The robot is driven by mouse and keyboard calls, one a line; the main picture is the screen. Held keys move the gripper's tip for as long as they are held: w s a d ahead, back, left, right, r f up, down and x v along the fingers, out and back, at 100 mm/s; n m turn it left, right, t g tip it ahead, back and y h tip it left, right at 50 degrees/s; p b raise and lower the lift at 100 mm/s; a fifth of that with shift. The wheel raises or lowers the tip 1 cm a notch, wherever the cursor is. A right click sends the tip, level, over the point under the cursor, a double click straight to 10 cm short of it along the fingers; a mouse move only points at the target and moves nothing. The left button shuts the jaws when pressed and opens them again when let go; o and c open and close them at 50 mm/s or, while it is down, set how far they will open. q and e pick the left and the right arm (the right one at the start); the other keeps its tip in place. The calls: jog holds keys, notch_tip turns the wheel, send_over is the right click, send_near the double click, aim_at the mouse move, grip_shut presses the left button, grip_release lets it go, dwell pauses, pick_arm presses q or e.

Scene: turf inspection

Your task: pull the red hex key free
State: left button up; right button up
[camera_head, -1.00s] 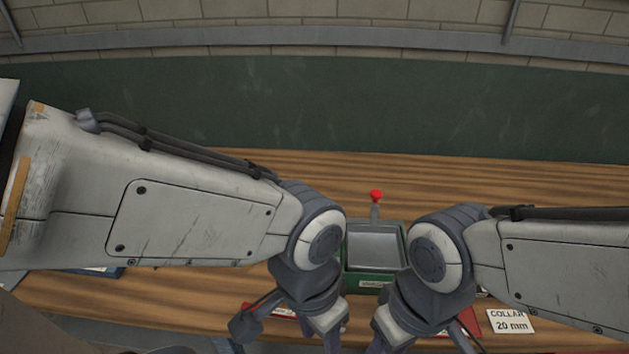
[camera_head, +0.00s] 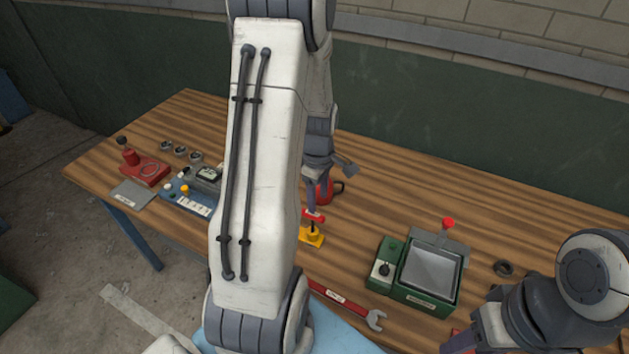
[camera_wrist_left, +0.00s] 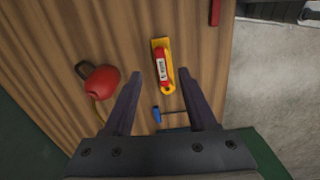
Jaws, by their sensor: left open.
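The red hex key (camera_wrist_left: 162,67) has a red grip with a white label. It sits at the yellow holder (camera_wrist_left: 168,90), which also shows on the bench in the head view (camera_head: 312,238), with the red grip (camera_head: 314,215) above it. My left gripper (camera_head: 314,196) points down over the holder. In the left wrist view its fingers (camera_wrist_left: 160,97) are apart and nothing is held; the red key lies ahead of the gap. A blue-ended key (camera_wrist_left: 157,114) shows between the fingers. Only part of my right wrist (camera_head: 490,325) shows at the lower right; its fingertips are hidden.
A red wrench (camera_head: 340,298) lies nearer the front edge. A green box with a grey tray (camera_head: 430,302) stands to the right. A blue instrument panel (camera_head: 195,205) and red block (camera_head: 147,170) are at the left.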

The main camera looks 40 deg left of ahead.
aim_at(313, 221)
pick_arm(q)
jog(key=shift+s+a+f+n, duration=0.1)
jog(key=shift+s+a+n, duration=0.1)
jog(key=shift+a, duration=0.15)
jog(key=shift+s+a+f+n, duration=0.1)
jog(key=shift+a+n, duration=0.1)
jog(key=shift+a, duration=0.1)
jog(key=shift+a+f, duration=0.1)
jog(key=shift+f, duration=0.2)
notch_tip(313, 221, down, 10)
jog(key=shift+r+p, duration=0.1)
jog(key=shift+p, duration=0.95)
grip_shut()
